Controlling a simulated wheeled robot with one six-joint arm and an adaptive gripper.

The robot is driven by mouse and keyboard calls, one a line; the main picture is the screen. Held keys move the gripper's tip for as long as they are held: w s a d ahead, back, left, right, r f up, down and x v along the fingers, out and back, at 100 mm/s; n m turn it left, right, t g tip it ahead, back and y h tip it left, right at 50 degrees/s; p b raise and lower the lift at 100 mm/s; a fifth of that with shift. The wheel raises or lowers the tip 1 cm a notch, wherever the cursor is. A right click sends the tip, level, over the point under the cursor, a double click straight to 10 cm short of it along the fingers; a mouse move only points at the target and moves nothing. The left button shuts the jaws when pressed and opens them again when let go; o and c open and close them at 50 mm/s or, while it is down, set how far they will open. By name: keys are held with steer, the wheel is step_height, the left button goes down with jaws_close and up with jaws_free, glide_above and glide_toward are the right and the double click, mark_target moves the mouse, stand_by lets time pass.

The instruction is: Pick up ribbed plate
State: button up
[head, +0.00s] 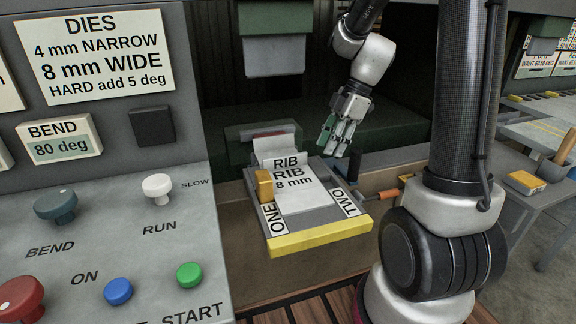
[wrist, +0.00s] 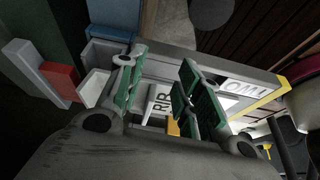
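The ribbed plate (head: 303,200) is a pale sheet marked "RIB 8 mm". It lies on a grey tray (head: 318,226) with a yellow front edge and labels "ONE" and "TWO". A raised part also marked "RIB" stands at its back. My gripper (head: 335,143) is above the tray's back right side, pointing down. In the wrist view its two green-padded fingers (wrist: 158,92) are apart, with nothing held between them. The plate (wrist: 160,98) shows partly in the gap beyond them. The fingers hide the rest, and I cannot tell whether they touch it.
A yellow block (head: 265,186) stands at the plate's left edge. A control panel (head: 130,225) with knobs and buttons fills the left. An orange-handled tool (head: 386,194) is right of the tray. A side table (head: 540,185) stands at far right. The dark machine opening lies behind the tray.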

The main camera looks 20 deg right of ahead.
mark_target(287, 155)
steer(key=shift+n, duration=0.3)
steer(key=a, duration=0.7)
steer(key=shift+a, duration=0.1)
steer(key=a, duration=0.5)
steer(key=shift+a+f, duration=0.15)
steer(key=shift+f, duration=0.4)
jaws_close()
